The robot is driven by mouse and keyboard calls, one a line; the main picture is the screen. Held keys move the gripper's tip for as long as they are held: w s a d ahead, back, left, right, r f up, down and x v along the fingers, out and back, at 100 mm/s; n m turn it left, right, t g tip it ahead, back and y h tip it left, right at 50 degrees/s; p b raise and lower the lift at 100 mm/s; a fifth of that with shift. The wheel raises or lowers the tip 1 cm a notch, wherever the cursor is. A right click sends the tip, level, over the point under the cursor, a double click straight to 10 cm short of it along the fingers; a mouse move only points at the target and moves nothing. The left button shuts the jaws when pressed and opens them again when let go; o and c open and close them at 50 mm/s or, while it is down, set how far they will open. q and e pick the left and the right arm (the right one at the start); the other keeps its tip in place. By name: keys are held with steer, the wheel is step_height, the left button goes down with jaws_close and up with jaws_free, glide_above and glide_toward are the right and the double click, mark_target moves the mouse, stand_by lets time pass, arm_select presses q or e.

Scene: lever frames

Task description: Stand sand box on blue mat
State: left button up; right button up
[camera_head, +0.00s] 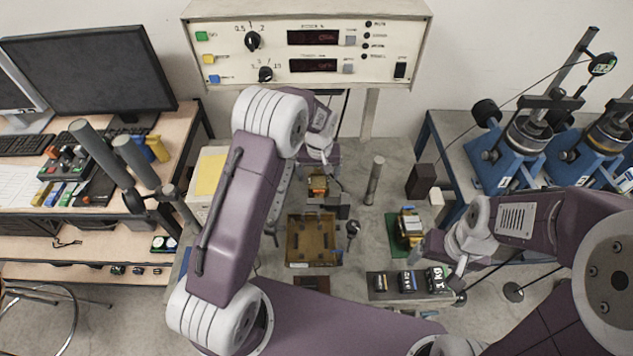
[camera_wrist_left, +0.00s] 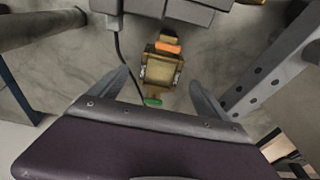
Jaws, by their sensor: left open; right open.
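A small block-like thing with a sand-coloured face and orange and green ends (camera_wrist_left: 163,72) lies ahead of my left gripper (camera_wrist_left: 160,92) in the left wrist view. It seems to be the small orange-yellow thing (camera_head: 317,186) below that gripper in the head view. My left gripper is open, with the thing seen between its fingers, apparently not gripped. A brown open box (camera_head: 312,240) stands nearer in the head view. I cannot tell which is the sand box. I cannot make out a blue mat. My right gripper (camera_head: 430,246) is open beside a yellow-and-dark thing (camera_head: 408,226).
A green mat (camera_head: 394,246) lies under the yellow-and-dark thing. Dark weights (camera_head: 408,281) stand in a row in front. A grey cylinder (camera_head: 375,176) and dark block (camera_head: 421,181) stand behind. Desk at left, blue machines (camera_head: 510,155) at right.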

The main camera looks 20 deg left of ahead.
mark_target(319, 182)
arm_select(q)
steer(key=shift+w+f, duration=0.15)
steer(key=shift+f, duration=0.25)
steer(key=f, duration=0.1)
steer(key=f+p, duration=0.1)
steer(key=f, duration=0.1)
steer(key=f+p, duration=0.1)
steer(key=shift+w+a+f, duration=0.15)
steer(key=shift+w+f, duration=0.15)
steer(key=shift+f, duration=0.05)
steer(key=shift+w+f, duration=0.1)
steer(key=shift+f, duration=0.05)
steer(key=c, duration=1.2)
jaws_close()
